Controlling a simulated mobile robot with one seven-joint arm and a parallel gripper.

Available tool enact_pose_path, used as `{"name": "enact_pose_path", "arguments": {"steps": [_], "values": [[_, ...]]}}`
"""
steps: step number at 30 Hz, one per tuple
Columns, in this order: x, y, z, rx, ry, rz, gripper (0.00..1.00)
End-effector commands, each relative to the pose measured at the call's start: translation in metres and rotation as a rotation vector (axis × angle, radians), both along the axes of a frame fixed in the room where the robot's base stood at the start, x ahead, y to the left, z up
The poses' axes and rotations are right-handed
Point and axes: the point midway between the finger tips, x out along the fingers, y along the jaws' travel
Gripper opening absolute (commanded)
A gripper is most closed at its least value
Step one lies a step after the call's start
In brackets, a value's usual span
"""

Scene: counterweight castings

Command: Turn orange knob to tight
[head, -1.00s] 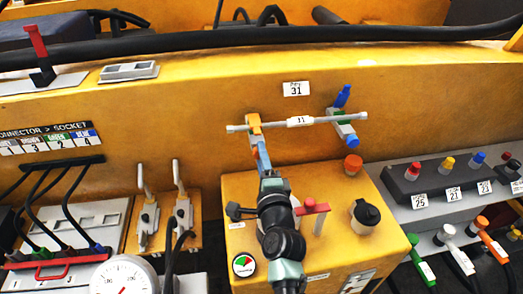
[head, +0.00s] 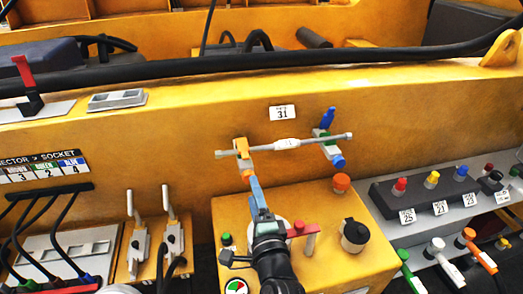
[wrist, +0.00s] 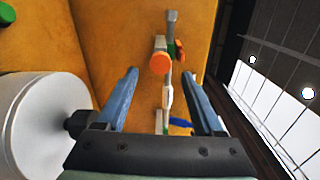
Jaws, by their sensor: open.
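A horizontal grey rod on the yellow wall carries two clamps. The left clamp (head: 242,150) has an orange handle and an orange knob (head: 246,172) low on its front. In the wrist view the round face of the orange knob (wrist: 160,63) is towards me. My gripper (head: 252,184) has blue fingers and is just below and in front of this knob. In the wrist view my gripper (wrist: 162,76) is open and empty, with the knob appearing between its fingertips. I cannot tell whether the tips reach it in depth. The knob's markings are too small to read.
The right clamp has a blue handle (head: 327,118) and a blue knob (head: 338,161). A white cylinder (wrist: 35,130) is close to my gripper's left in the wrist view.

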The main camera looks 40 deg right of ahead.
Motion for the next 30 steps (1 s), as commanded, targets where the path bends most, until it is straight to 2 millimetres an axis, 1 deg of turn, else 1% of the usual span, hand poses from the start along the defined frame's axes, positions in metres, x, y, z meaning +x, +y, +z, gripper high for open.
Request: {"name": "enact_pose_path", "arguments": {"steps": [1,3,9,15,20,30], "values": [[-0.008,0.006,0.003,-0.002,0.005,0.002,0.69],[-0.019,0.011,0.003,-0.001,0.005,0.0,0.69],[-0.047,0.028,0.002,0.001,0.003,-0.001,0.69],[-0.065,0.039,0.001,-0.001,0.001,-0.001,0.69],[-0.07,0.043,0.0,0.001,-0.001,0.001,0.69],[-0.07,0.043,0.001,0.0,-0.001,0.001,0.69]]}}
